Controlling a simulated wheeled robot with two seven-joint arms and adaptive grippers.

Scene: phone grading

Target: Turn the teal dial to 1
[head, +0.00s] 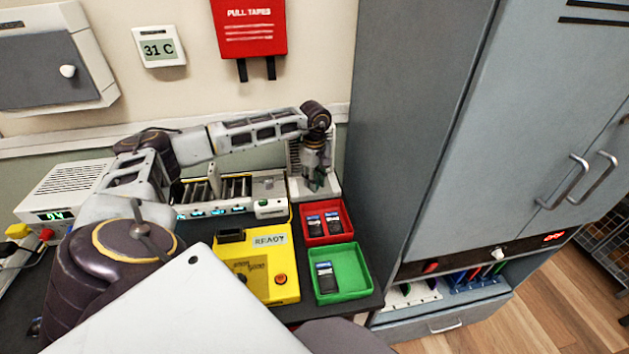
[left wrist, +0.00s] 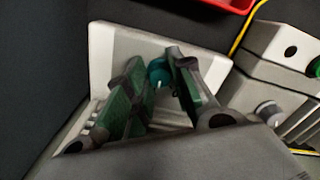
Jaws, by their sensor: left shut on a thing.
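The teal dial (left wrist: 157,74) shows in the left wrist view as a round teal knob on a white device (left wrist: 112,45), with a small pale mark on it. My left gripper (left wrist: 155,85) points down at the device, and its green-padded fingers are shut on the dial from both sides. In the head view the left gripper (head: 316,180) is at the white device (head: 331,186) at the back of the bench, and the dial is hidden there. The numbers around the dial cannot be read. My right gripper is not in view.
A red tray (head: 323,239) with two phones and a green tray (head: 359,290) with one phone stand in front of the device. A yellow READY tester (head: 283,262) and a slotted rack (head: 222,208) stand left. A tall grey cabinet (head: 415,110) closes off the right.

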